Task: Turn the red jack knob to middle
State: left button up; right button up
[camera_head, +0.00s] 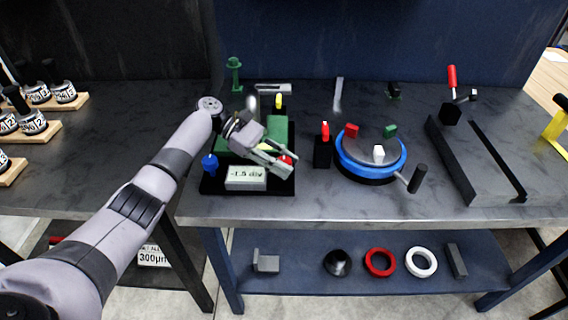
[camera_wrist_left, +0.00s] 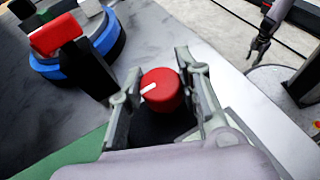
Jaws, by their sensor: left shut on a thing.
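The red jack knob (camera_wrist_left: 161,89) sits between the fingers of my left gripper (camera_wrist_left: 160,92) in the left wrist view, with a white pointer mark on its face. In the head view my left gripper (camera_head: 283,165) is over the right side of the positioner, and only a bit of the red knob (camera_head: 287,159) shows behind the fingers. The gripper is shut on the knob. The positioner has a black base (camera_head: 212,186), green blocks (camera_head: 279,128), a blue knob (camera_head: 210,163) and a display (camera_head: 246,178) that seems to read -1.5 div. My right gripper is not in the head view.
Right of the positioner stand a black block with a red top (camera_head: 323,148) and a blue round turntable (camera_head: 350,170) with a black handle (camera_head: 418,178). A long dark rail (camera_head: 458,165) lies farther right. The bench front (camera_head: 330,208) is clear.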

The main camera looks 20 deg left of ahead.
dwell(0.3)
pick_arm(q)
jog(key=o, duration=1.1)
jog(key=shift+o, duration=0.2)
jog(key=v, duration=1.2)
jog(key=shift+r, duration=0.15)
